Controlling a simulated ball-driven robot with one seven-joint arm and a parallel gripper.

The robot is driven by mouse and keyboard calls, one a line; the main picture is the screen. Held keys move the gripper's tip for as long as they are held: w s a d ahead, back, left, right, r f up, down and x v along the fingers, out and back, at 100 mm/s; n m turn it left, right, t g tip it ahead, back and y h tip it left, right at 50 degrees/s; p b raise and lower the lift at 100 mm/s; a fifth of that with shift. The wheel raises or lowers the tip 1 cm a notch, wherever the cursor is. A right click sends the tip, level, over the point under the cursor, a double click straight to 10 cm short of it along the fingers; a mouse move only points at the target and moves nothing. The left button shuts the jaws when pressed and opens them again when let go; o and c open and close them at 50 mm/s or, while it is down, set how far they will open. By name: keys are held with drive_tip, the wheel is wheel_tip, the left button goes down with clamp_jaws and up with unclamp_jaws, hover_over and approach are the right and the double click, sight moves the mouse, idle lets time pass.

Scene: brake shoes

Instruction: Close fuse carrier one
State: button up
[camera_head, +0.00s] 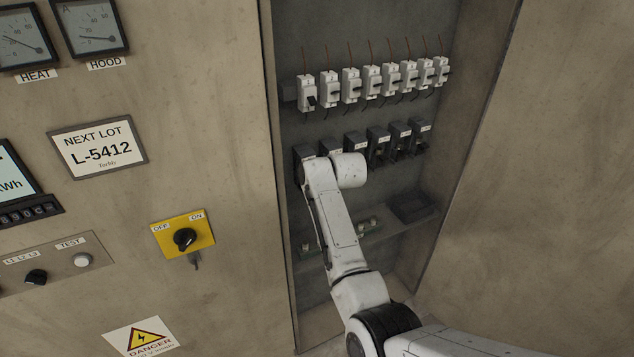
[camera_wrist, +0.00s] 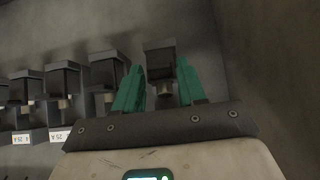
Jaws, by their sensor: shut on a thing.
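A row of dark fuse carriers runs across the cabinet's back panel. The leftmost one, fuse carrier one (camera_head: 304,152), shows only its top above my white arm in the head view. In the wrist view, the end carrier of the row (camera_wrist: 160,57) stands between the teal fingers of my gripper (camera_wrist: 160,72). The fingers are shut on it, one on each side. A small brass-coloured part shows beneath its dark body. My gripper is hidden behind my arm in the head view. I cannot tell exactly how far this carrier is tilted.
Neighbouring carriers (camera_wrist: 106,72) stand close beside one finger. The cabinet's side wall (camera_wrist: 262,65) is on the other side. A row of white breakers (camera_head: 372,83) is above the carriers.

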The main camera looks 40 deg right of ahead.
drive_tip(key=shift+w+d+r+g+y, duration=0.15)
drive_tip(key=shift+w+r+g+y, duration=0.25)
drive_tip(key=shift+g, duration=0.4)
drive_tip(key=shift+w+d+r+g+y, duration=0.1)
drive_tip(key=shift+w+d+r+g, duration=0.1)
drive_tip(key=shift+w+g, duration=0.45)
drive_tip(key=shift+s+g, duration=0.1)
drive_tip(key=shift+g, duration=0.25)
drive_tip(key=o, duration=0.9)
drive_tip(key=shift+c, duration=0.2)
drive_tip(key=shift+r, duration=0.1)
drive_tip(key=b+v, duration=0.1)
drive_tip(key=v, duration=0.9)
drive_tip(key=shift+s+r, duration=0.15)
drive_tip(key=shift+r, duration=0.1)
drive_tip(key=shift+a, duration=0.1)
